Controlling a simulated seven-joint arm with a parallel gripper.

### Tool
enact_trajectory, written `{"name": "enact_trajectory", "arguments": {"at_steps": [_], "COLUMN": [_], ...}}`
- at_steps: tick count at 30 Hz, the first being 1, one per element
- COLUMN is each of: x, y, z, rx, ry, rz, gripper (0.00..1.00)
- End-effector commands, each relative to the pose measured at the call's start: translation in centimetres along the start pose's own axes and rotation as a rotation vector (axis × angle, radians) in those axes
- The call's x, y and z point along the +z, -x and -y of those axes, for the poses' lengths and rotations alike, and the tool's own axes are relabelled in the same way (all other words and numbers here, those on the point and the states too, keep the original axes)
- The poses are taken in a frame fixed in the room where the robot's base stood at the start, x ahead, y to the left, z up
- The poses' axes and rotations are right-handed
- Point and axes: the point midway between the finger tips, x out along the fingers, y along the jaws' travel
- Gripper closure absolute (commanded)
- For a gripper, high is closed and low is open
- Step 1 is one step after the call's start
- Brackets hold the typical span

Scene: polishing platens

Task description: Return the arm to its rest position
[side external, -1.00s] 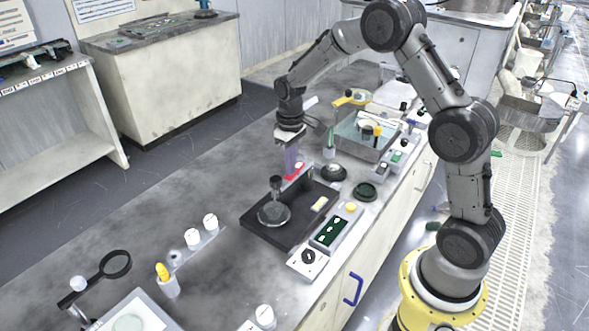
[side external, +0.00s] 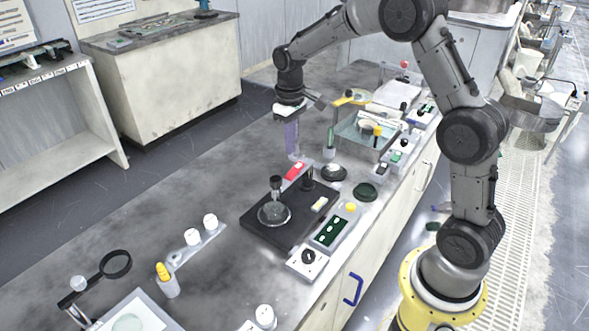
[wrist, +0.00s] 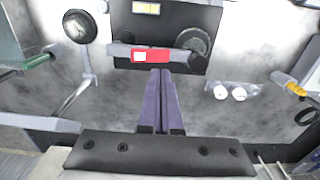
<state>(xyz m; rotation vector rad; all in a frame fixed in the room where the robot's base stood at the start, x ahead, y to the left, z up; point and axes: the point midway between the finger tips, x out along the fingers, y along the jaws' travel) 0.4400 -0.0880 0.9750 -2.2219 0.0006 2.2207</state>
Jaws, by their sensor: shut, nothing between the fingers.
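My gripper (side external: 292,154) hangs over the bench, its purple fingers shut with nothing between them. In the side external view it is above and behind the black polishing unit (side external: 258,226). The fingers also show shut side by side in the wrist view (wrist: 159,74). The unit carries a round grey disc (side external: 273,214) with a dark knob and an arm with a red part (side external: 296,170). In the wrist view this red part (wrist: 150,55) lies just beyond the fingertips in the picture, and the fingers look apart from the unit.
A control box with a green display (side external: 331,232) stands beside the unit. A clear-walled tray (side external: 361,142) with bottles is at the back right. The left bench area is mostly clear.

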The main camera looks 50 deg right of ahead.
Motion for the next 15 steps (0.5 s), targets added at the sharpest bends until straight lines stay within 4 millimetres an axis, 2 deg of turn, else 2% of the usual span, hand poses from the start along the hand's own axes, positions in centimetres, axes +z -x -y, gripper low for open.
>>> {"name": "enact_trajectory", "arguments": {"at_steps": [11, 14, 15], "x": [0.0, -0.2, -0.4], "y": [0.4, 1.5, 2.7], "z": [0.1, 0.5, 0.7], "rx": [0.000, 0.005, 0.010], "ry": [0.001, 0.011, 0.017], "rz": [0.000, -0.026, -0.052], "gripper": [1.00, 1.00, 1.00]}}
